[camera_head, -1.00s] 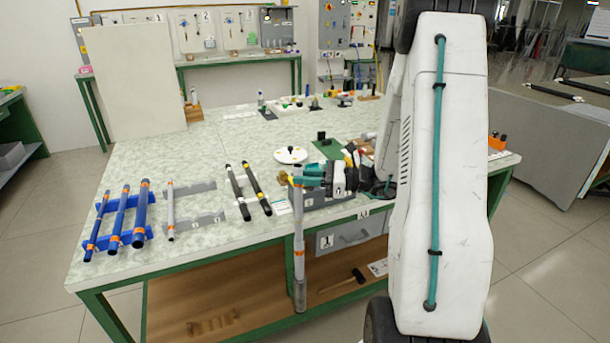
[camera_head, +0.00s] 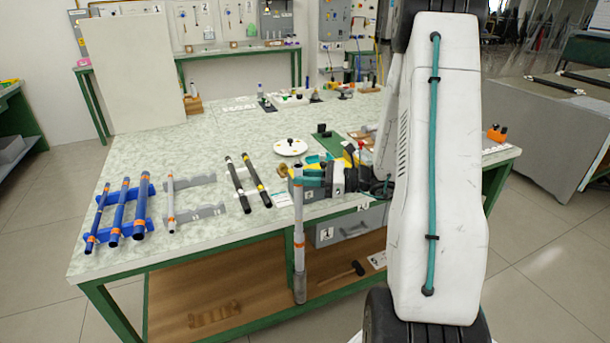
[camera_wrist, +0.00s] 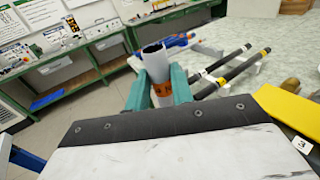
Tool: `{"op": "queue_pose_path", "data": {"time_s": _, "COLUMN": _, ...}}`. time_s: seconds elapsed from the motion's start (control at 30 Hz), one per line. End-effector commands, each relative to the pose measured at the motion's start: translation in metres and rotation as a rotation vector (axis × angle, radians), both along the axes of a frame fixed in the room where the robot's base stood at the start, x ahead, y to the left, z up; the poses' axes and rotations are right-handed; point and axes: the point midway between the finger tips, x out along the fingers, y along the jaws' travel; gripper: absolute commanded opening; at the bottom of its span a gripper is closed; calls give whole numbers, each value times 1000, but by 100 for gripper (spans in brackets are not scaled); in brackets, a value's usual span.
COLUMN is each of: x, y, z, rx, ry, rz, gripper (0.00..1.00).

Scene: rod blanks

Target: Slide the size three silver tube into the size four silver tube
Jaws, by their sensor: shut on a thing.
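My gripper (camera_head: 308,182) is shut on a silver tube (camera_head: 298,215) with orange bands, held upright in front of the bench's front edge. In the wrist view the teal fingers (camera_wrist: 158,92) clasp it at an orange band, and its open top end (camera_wrist: 153,58) points up. Its lower end (camera_head: 300,288) looks darker and wider, below the bench top; I cannot tell if that is a separate tube. A thinner silver tube (camera_head: 171,198) with orange bands lies on the grey rack (camera_head: 205,215). I cannot read size marks on either tube.
Blue tubes (camera_head: 119,212) lie on a blue rack at the bench's left. Two black tubes (camera_head: 239,186) lie right of the grey rack. A white disc (camera_head: 290,147) and other items stand behind my gripper. A grey drawer (camera_head: 338,231) and a hammer (camera_head: 345,270) are below.

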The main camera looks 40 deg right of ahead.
Motion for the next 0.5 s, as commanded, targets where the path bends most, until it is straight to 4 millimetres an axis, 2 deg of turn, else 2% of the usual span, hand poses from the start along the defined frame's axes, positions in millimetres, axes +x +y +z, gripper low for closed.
{"op": "queue_pose_path", "data": {"time_s": 0.5, "x": 0, "y": 0, "z": -13, "rx": 0, "ry": 0, "rz": 0, "gripper": 10}}
